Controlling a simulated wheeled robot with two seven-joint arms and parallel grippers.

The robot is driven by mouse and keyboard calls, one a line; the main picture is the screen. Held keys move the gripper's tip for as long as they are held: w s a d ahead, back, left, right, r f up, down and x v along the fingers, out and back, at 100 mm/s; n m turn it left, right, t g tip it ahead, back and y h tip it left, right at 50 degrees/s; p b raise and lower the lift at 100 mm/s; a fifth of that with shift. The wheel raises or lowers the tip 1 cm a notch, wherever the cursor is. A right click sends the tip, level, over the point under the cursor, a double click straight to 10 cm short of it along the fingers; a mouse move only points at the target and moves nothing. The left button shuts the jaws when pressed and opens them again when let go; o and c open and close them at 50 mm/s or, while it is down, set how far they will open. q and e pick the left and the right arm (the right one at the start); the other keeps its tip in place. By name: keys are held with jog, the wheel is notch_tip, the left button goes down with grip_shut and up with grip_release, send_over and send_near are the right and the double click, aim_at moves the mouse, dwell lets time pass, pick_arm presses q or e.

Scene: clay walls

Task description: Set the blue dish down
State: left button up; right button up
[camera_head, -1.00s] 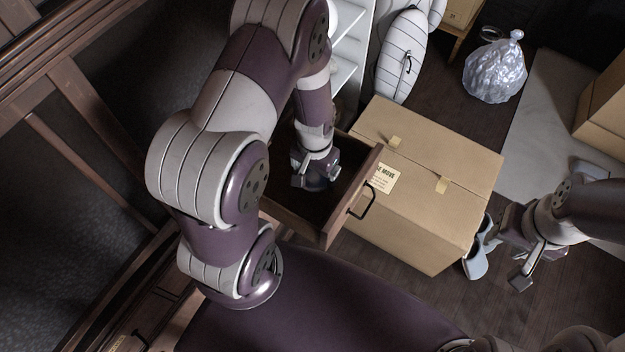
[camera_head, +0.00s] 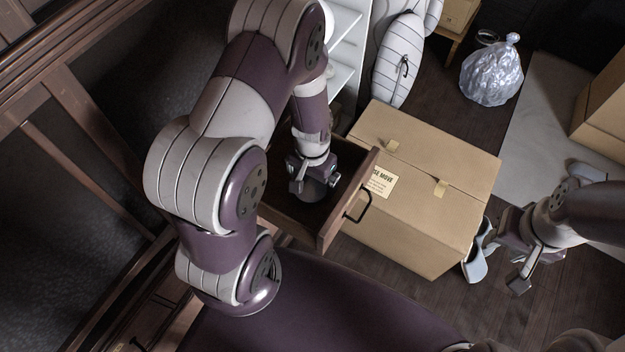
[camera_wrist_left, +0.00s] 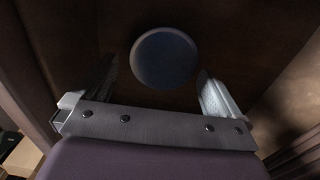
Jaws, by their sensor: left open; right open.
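The blue dish (camera_wrist_left: 165,57) is round and lies on the dark floor of the open wooden drawer (camera_head: 290,214). In the head view the dish (camera_head: 315,192) shows as a grey-blue disc, partly hidden by my left gripper (camera_head: 316,182). In the left wrist view my left gripper (camera_wrist_left: 157,74) is open, its two fingers standing apart, with the dish beyond and between their tips. I see no finger touching the dish there. My right gripper (camera_head: 498,268) is open and empty, out to the right of the cardboard box.
A closed cardboard box (camera_head: 430,165) with a label stands right beside the drawer front with its dark handle (camera_head: 362,208). White shelves (camera_head: 343,50) stand behind. A shiny plastic bag (camera_head: 491,75) lies at the back right. Dark wooden floor is bare near the right gripper.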

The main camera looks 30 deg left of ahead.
aim_at(314, 189)
pick_arm(q)
jog(key=s+d+r+p, duration=0.1)
jog(key=s+r, duration=0.1)
jog(key=r, duration=0.7)
jog(key=s+d+r+t+p, duration=0.1)
jog(key=s+r, duration=0.1)
jog(key=r, duration=0.8)
jog(key=shift+s+d+n, duration=0.2)
jog(key=shift+s+n, duration=0.1)
jog(key=shift+s, duration=0.05)
pick_arm(e)
notch_tip(314, 189, up, 3)
jog(key=shift+f, duration=0.1)
pick_arm(q)
jog(key=shift+r, duration=0.1)
